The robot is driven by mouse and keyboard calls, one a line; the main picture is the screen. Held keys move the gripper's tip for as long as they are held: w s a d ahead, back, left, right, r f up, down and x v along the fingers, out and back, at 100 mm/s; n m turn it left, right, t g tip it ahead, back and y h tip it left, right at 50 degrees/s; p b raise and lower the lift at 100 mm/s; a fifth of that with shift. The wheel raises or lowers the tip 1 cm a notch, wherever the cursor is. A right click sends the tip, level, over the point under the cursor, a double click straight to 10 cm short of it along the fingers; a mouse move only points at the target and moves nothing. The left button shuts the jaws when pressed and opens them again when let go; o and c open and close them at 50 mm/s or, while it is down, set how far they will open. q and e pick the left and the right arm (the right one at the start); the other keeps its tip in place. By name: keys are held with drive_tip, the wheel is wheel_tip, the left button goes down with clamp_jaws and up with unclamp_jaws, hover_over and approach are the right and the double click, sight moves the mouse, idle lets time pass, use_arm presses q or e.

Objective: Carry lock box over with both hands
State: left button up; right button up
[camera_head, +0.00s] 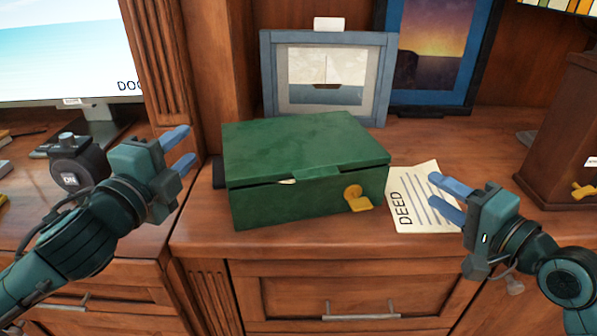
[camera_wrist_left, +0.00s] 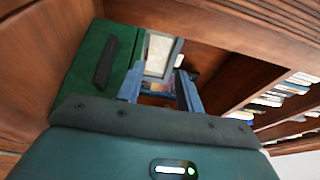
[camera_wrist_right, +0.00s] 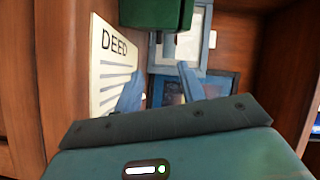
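A green lock box (camera_head: 300,165) sits on the wooden cabinet top, its lid slightly raised and a bit of paper showing at the gap. A yellow key or latch (camera_head: 356,198) is on its front right. The box side with a dark handle shows in the left wrist view (camera_wrist_left: 112,70), and a corner shows in the right wrist view (camera_wrist_right: 155,14). My left gripper (camera_head: 186,151) is open and empty, left of the box and apart from it. My right gripper (camera_head: 450,199) is open and empty, right of the box, over the deed paper (camera_head: 408,205).
A framed ship picture (camera_head: 326,80) stands behind the box, with a sunset picture (camera_head: 432,55) to its right. A wooden box (camera_head: 560,140) stands at the right. A monitor (camera_head: 65,50) and a dark device (camera_head: 78,165) are at the left. A drawer handle (camera_head: 362,316) is below.

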use_arm(q)
approach(213, 166)
drive_tip(key=w, duration=0.1)
drive_tip(key=w+f, duration=0.1)
drive_tip(key=w, duration=0.1)
drive_tip(key=shift+d, duration=0.2)
use_arm(e)
drive_tip(key=x, duration=0.6)
drive_tip(key=shift+w+a, duration=0.15)
drive_tip(key=shift+w, duration=0.25)
use_arm(q)
drive_tip(key=x, duration=0.7)
drive_tip(key=shift+w+r, duration=0.2)
drive_tip(key=shift+w, duration=0.1)
use_arm(e)
drive_tip(key=x, duration=0.6)
drive_tip(key=shift+w+a, duration=0.1)
drive_tip(key=shift+w, duration=0.05)
use_arm(q)
drive_tip(key=shift+c, duration=0.6)
use_arm(e)
drive_tip(key=shift+c, duration=0.6)
use_arm(q)
clamp_jaws()
use_arm(e)
clamp_jaws()
